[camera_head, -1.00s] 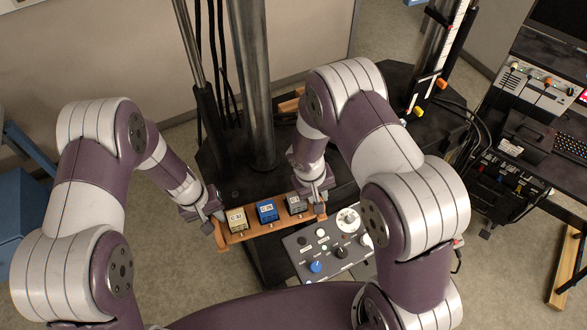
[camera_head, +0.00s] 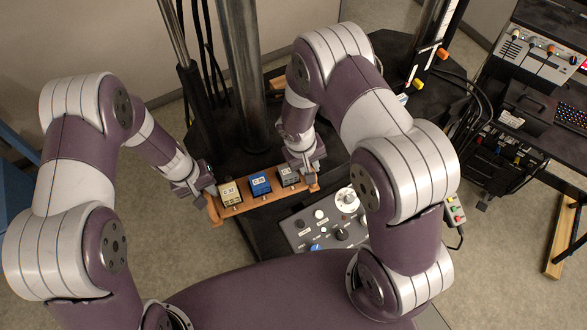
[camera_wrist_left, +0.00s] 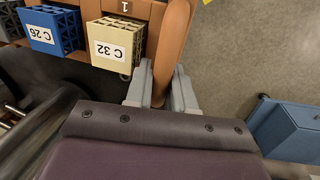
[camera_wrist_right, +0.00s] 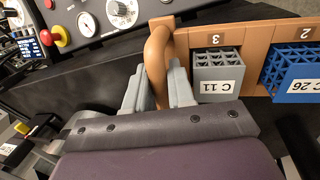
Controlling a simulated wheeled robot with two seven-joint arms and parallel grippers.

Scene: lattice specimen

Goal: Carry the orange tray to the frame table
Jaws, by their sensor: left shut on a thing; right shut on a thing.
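My left gripper (camera_head: 209,190) is shut on the tray's left end handle, which shows in the left wrist view (camera_wrist_left: 160,85). My right gripper (camera_head: 311,178) is shut on the right end handle, seen in the right wrist view (camera_wrist_right: 157,60). I cannot tell which surface is the frame table.
A grey control panel (camera_head: 320,222) with knobs is just right of and below the tray. A black deck (camera_head: 395,50) with metal columns (camera_head: 245,70) stands behind it. Equipment with a keyboard (camera_head: 572,114) is at the right. Floor is open at lower left.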

